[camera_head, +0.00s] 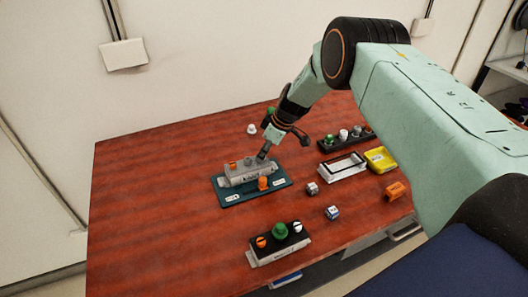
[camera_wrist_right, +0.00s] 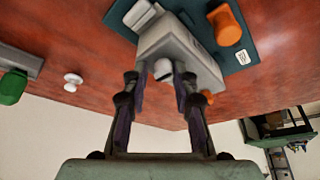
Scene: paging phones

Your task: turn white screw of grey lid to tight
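The grey lid (camera_head: 238,177) sits on a teal mat (camera_head: 232,197) in the middle of the table. The white screw (camera_wrist_right: 162,68) shows in the wrist view at the lid's end face, between my right fingertips. My right gripper (camera_head: 263,156) comes down from the upper right onto the lid; in the wrist view its fingers (camera_wrist_right: 162,80) stand apart on both sides of the screw, with a small gap visible. In the head view the gripper hides the white screw. An orange screw (camera_head: 232,165) is on the lid's left part. My left gripper is not in view.
An orange knob (camera_head: 263,183) is at the mat's front. A black lid (camera_head: 278,243) with orange, green and white screws lies nearer. Small cubes (camera_head: 332,212), a black-and-white tray (camera_head: 342,166), a yellow box (camera_head: 380,160) and an orange part (camera_head: 396,190) lie right. The table's left is clear.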

